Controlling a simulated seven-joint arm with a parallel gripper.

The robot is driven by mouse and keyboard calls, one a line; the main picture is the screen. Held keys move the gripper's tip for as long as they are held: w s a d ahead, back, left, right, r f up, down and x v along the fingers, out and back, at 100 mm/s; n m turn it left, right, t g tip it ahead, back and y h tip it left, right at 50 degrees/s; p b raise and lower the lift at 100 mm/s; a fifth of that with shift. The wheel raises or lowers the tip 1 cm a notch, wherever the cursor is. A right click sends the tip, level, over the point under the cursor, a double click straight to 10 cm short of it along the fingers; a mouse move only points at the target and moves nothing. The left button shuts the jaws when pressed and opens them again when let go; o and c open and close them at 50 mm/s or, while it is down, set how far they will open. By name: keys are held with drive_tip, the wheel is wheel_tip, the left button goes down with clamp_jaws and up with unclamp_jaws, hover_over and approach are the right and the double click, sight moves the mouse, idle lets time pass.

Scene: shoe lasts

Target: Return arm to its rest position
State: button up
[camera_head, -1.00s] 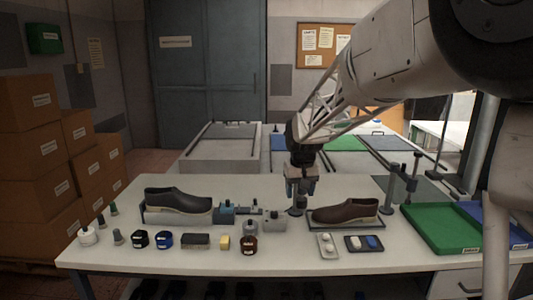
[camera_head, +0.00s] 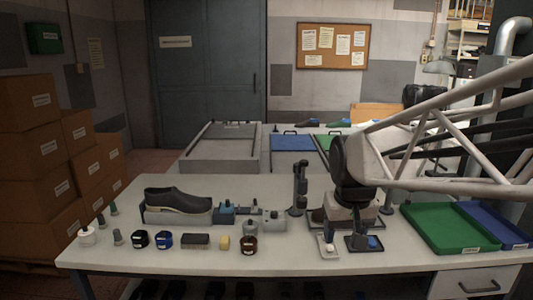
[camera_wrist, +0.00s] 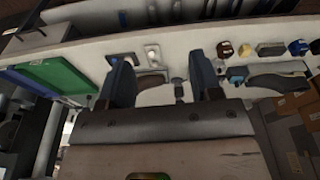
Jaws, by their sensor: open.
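My gripper (camera_head: 345,238) hangs over the front right part of the table in the head view, its fingers pointing down and apart. In the wrist view the two dark fingers (camera_wrist: 160,72) are spread with nothing held between them. A brown shoe (camera_wrist: 152,82) shows beyond the fingers in the wrist view; in the head view my gripper hides most of it. A black shoe (camera_head: 178,200) sits on a stand at the left of the table. It also shows at the right of the wrist view (camera_wrist: 277,80).
A green tray (camera_head: 440,232) and a blue tray (camera_head: 505,230) lie at the table's right. Bottles, small blocks and a dark jar (camera_head: 249,245) line the front left. A dark post (camera_head: 298,190) stands left of my gripper. Cardboard boxes (camera_head: 30,155) are stacked at far left.

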drive_tip(key=s+d+f, duration=0.1)
drive_tip(key=s+f, duration=0.1)
drive_tip(key=s, duration=0.6)
drive_tip(key=s+d+f, duration=0.1)
drive_tip(key=s+f, duration=0.1)
drive_tip(key=s, duration=0.6)
drive_tip(key=shift+s+f+m+t, duration=0.25)
drive_tip(key=shift+s+m+t, duration=0.05)
drive_tip(key=shift+s+m, duration=0.1)
drive_tip(key=shift+d, duration=0.1)
